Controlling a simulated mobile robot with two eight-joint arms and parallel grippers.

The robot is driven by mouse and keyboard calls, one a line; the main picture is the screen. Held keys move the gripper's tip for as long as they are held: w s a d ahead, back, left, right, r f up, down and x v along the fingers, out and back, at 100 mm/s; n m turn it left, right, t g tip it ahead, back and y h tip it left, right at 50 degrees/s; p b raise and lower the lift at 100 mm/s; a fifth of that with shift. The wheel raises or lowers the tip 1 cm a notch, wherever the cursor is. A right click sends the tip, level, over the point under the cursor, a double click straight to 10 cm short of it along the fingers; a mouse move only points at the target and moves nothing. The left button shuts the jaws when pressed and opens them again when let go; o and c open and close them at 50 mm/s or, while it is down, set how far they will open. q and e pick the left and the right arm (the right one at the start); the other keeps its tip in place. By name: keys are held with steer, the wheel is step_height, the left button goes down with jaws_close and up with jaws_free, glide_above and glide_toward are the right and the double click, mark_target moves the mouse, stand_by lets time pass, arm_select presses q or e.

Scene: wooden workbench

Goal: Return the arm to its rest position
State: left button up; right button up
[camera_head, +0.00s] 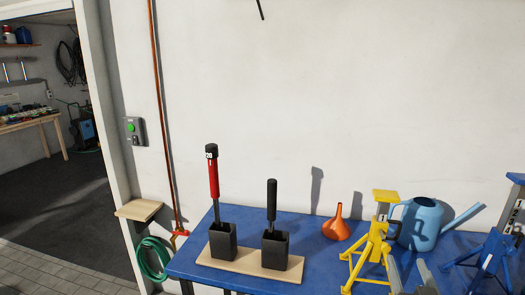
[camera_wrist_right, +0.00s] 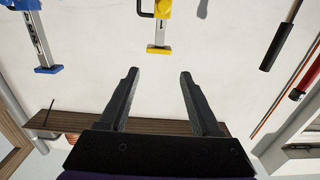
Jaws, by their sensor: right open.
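My right gripper (camera_head: 408,266) shows at the lower edge of the head view, in front of the yellow jack stand (camera_head: 377,240). In the right wrist view its two dark fingers (camera_wrist_right: 159,73) stand apart with nothing between them. A red-handled tool (camera_head: 213,175) and a black-handled tool (camera_head: 271,200) stand upright in black square holders on a wooden board (camera_head: 250,268). My left gripper is not in view.
A blue workbench (camera_head: 330,272) stands against the white wall. An orange funnel (camera_head: 337,228), a blue watering can (camera_head: 420,222) and a blue jack stand (camera_head: 497,245) are on it. A green hose (camera_head: 153,258) hangs at left.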

arm_select(q)
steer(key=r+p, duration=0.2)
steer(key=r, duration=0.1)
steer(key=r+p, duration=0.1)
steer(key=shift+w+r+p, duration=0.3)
steer(key=shift+p, duration=0.1)
arm_select(e)
steer(key=s+a+f+n+g+y, duration=0.1)
steer(key=s+a+f+g+y, duration=0.1)
steer(key=s+a+f+g, duration=0.4)
steer(key=s+a+f+n+g+y, duration=0.1)
steer(key=s+a+f+g, duration=0.5)
steer(key=s+f, duration=0.6)
step_height(320, 180, down, 4)
steer(key=shift+s+a+r+n+y, duration=0.15)
steer(key=shift+a+n+y, duration=0.25)
steer(key=shift+y, duration=0.3)
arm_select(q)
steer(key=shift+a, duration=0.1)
